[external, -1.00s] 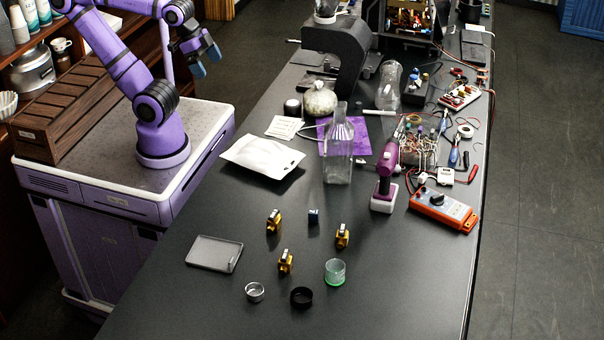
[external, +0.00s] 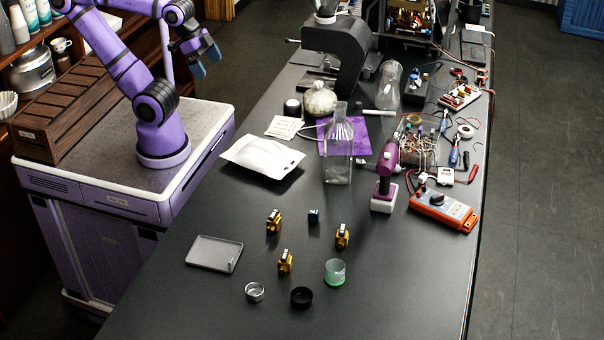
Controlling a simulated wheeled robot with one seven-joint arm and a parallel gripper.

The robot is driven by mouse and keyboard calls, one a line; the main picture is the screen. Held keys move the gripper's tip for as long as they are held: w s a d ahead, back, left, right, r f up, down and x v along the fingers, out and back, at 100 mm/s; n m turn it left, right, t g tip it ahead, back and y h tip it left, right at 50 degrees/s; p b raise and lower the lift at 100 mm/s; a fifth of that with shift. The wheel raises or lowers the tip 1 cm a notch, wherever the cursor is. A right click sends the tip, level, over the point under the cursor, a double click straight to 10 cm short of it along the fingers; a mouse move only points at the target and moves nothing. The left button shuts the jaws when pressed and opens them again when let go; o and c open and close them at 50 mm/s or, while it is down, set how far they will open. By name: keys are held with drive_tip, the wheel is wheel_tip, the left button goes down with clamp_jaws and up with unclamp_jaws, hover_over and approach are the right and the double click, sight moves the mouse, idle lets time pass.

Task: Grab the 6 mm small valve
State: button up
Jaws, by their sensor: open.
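Three small brass valves stand on the black table: one at the back left (external: 274,220), one to the right (external: 342,235) and one in front (external: 285,261). They look alike, and I cannot read any size on them, so I cannot tell which is the 6 mm one. A small dark blue block-like part (external: 313,216) stands between the two rear ones. My gripper (external: 206,63) is open and empty, high at the upper left above my base, far from the valves. Its blue fingertips point down.
A grey tray (external: 214,254) lies left of the valves. A metal ring cup (external: 254,292), a black cup (external: 301,297) and a green-based glass jar (external: 335,272) stand in front.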

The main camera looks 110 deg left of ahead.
drive_tip(key=n+g, duration=0.1)
drive_tip(key=g, duration=0.4)
hover_over(343, 228)
drive_tip(key=f, duration=2.5)
drive_tip(key=shift+w+a, duration=0.15)
drive_tip(key=shift+w, duration=0.05)
wheel_tip(343, 228, down, 6)
drive_tip(key=shift+f, duration=0.1)
drive_tip(key=shift+s+f, duration=0.15)
drive_tip(key=shift+f, duration=1.1)
drive_tip(key=shift+s+f, duration=0.1)
drive_tip(key=shift+f, duration=1.15)
drive_tip(key=c, duration=0.7)
drive_tip(key=shift+r, duration=0.1)
